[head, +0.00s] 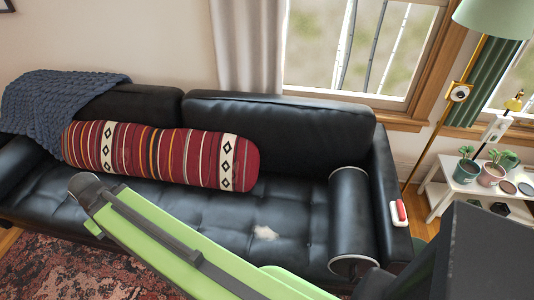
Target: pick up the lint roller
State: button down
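A small red-and-white object (399,213) lies on top of the black sofa's right armrest (386,190). It looks like the lint roller, with a red part against a white part, but it is too small to be sure. My green arm reaches from the lower right across the front of the sofa to the left, well away from this object. The arm's dark far joint is in front of the seat's left part. My gripper does not show; it is hidden beyond that joint or out of the picture.
On the sofa (310,120) lie a striped red bolster (170,155), a black bolster (350,215), a blue knitted throw (50,105) and a pale fuzzy patch (266,233). A floor lamp (440,120) and a white side table (450,190) with potted plants stand right of it.

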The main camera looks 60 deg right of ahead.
aim_at(397, 209)
jog(key=z, duration=0.15)
jog(key=k, duration=0.55)
jog(key=z, duration=4.55)
jog(key=k, duration=0.5)
jog(key=u, duration=1.4)
